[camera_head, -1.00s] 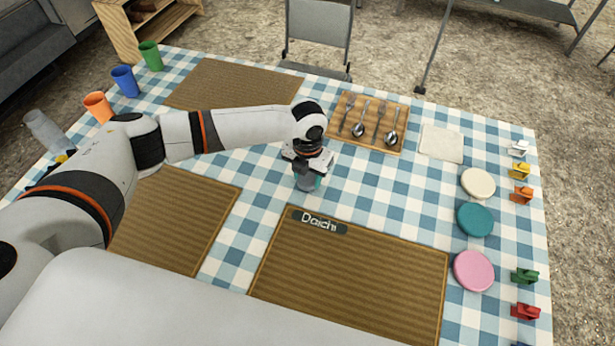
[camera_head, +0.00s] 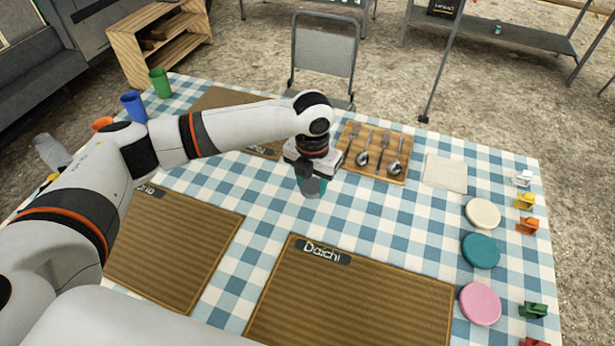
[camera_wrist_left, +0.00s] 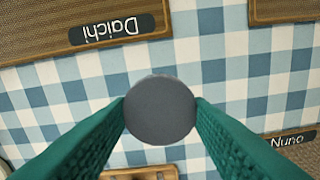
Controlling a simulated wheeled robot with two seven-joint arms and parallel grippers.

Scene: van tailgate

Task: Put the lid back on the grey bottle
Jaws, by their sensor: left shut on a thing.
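In the left wrist view a flat dark grey disc (camera_wrist_left: 160,110) sits between my two green fingertips, one on each side. I cannot tell whether it is the bottle or its lid; no second piece of it shows apart. A pale grey, see-through vessel (camera_head: 52,151) stands at the table's left edge, partly hidden. My right gripper is not in view.
Mats lie on the checked table (camera_head: 290,214), among them the Daichi mat (camera_head: 350,300). A cutlery board (camera_head: 384,174), napkin (camera_head: 446,174), three discs (camera_head: 481,250) and several clips (camera_head: 527,226) lie to the right. Coloured cups (camera_head: 134,106) stand at left. Bare cloth lies right of my gripper.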

